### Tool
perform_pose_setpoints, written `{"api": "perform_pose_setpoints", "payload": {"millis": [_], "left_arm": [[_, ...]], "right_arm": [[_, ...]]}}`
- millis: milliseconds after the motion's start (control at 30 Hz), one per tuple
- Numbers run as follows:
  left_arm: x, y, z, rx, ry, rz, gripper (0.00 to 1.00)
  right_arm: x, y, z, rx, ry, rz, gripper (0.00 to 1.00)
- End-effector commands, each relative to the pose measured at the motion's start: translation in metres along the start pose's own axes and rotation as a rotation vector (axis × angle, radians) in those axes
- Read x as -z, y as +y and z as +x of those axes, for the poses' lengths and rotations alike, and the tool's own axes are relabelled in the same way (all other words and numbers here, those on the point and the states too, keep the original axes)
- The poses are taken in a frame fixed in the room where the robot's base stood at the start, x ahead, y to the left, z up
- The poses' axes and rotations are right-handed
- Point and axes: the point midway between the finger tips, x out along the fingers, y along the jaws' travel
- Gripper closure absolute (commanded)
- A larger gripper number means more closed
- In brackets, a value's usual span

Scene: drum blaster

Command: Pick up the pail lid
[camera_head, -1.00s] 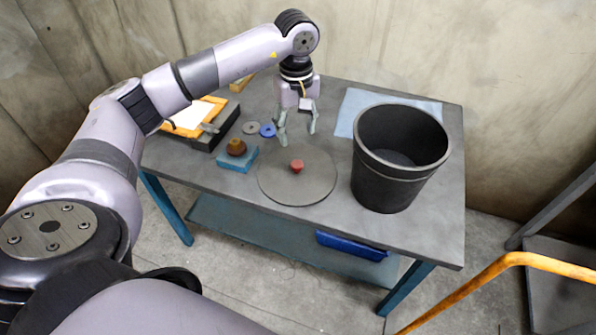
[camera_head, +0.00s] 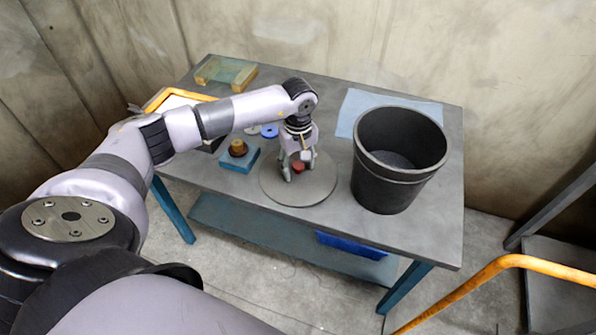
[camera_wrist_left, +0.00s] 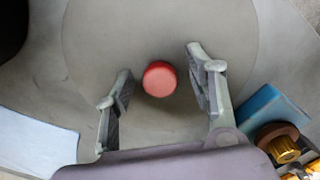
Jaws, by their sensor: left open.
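The pail lid (camera_head: 318,188) is a flat grey disc with a red knob (camera_head: 298,167), lying on the table left of the pail. In the left wrist view the lid (camera_wrist_left: 160,30) fills the upper middle, and its red knob (camera_wrist_left: 159,79) sits between the fingers. My left gripper (camera_head: 299,170) is open over the lid, its fingers on either side of the knob. In the left wrist view the gripper (camera_wrist_left: 162,88) shows a gap between each finger and the knob. The black pail (camera_head: 385,185) stands open and upright. My right gripper is not in view.
A blue block with a brown and gold piece (camera_head: 239,150) sits left of the lid. A blue ring (camera_head: 270,131) and a light blue cloth (camera_head: 360,100) lie farther back. An orange-edged tray and a yellowish block (camera_head: 225,72) are at the back left. An orange rail (camera_head: 480,280) is at front right.

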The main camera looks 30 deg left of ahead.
Motion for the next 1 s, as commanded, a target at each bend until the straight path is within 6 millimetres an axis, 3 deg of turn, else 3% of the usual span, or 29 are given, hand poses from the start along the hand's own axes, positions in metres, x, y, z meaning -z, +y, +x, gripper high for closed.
{"api": "perform_pose_setpoints", "payload": {"millis": [200,900,1000], "left_arm": [[0.0002,0.0000,0.0004,0.000,0.001,0.000,0.51],[0.0004,-0.0001,-0.0001,0.000,0.001,0.000,0.97],[0.0005,-0.0002,-0.0001,0.000,0.001,0.000,1.00]], "right_arm": [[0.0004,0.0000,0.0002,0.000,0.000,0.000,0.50],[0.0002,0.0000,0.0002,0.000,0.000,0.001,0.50],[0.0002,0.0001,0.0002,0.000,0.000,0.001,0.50]]}}
